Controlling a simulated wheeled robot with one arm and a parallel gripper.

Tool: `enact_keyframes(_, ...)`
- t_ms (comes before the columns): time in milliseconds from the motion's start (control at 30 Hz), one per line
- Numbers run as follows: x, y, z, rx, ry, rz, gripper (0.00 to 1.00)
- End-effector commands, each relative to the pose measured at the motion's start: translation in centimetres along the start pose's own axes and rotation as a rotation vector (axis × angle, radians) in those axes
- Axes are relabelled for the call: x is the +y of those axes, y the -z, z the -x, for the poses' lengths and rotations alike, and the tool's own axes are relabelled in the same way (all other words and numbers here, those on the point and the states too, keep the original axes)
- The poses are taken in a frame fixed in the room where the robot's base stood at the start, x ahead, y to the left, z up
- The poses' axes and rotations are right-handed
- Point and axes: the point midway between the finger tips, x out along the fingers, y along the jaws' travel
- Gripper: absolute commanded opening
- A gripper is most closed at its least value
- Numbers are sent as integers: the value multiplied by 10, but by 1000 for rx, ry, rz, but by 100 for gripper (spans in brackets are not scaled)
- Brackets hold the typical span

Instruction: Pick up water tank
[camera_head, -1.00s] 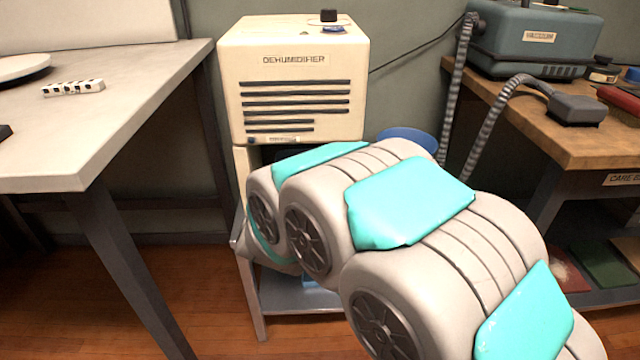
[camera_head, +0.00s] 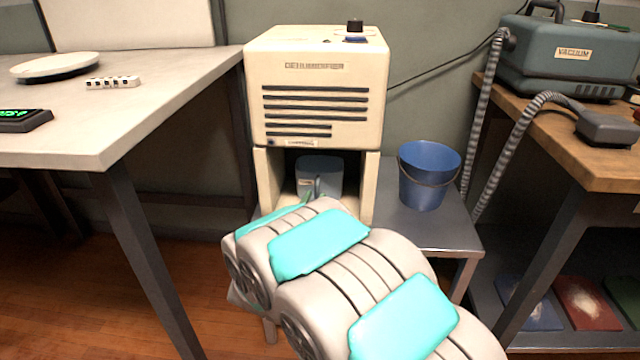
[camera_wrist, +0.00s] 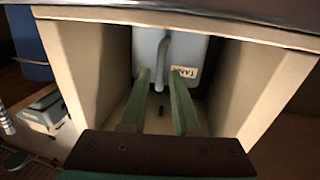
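The water tank (camera_head: 330,174) is a light blue-grey box with a vertical handle and a label. It sits inside the open lower bay of the cream dehumidifier (camera_head: 315,100). In the wrist view the tank (camera_wrist: 200,48) is straight ahead, with its handle (camera_wrist: 163,46) facing me. My gripper (camera_wrist: 160,73) is open, with its green fingers pointing into the bay. One finger lies on each side of the handle in the picture, with gaps showing; whether the tips reach its depth is unclear. In the head view my arm hides most of the gripper.
The bay's cream side walls (camera_wrist: 265,85) flank the gripper closely. A blue bucket (camera_head: 428,172) stands right of the dehumidifier on the metal stand (camera_head: 440,235). A white-topped table (camera_head: 150,110) is at left; a wooden bench (camera_head: 590,160) with the vacuum (camera_head: 555,60) is at right.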

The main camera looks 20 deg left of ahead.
Motion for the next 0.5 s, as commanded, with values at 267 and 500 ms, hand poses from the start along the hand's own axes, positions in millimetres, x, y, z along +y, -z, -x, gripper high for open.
enact_keyframes(267, 0, -2, -30, -3, -1, 1, 29)
enact_keyframes(500, 0, -1, -31, -3, 1, 1, 28)
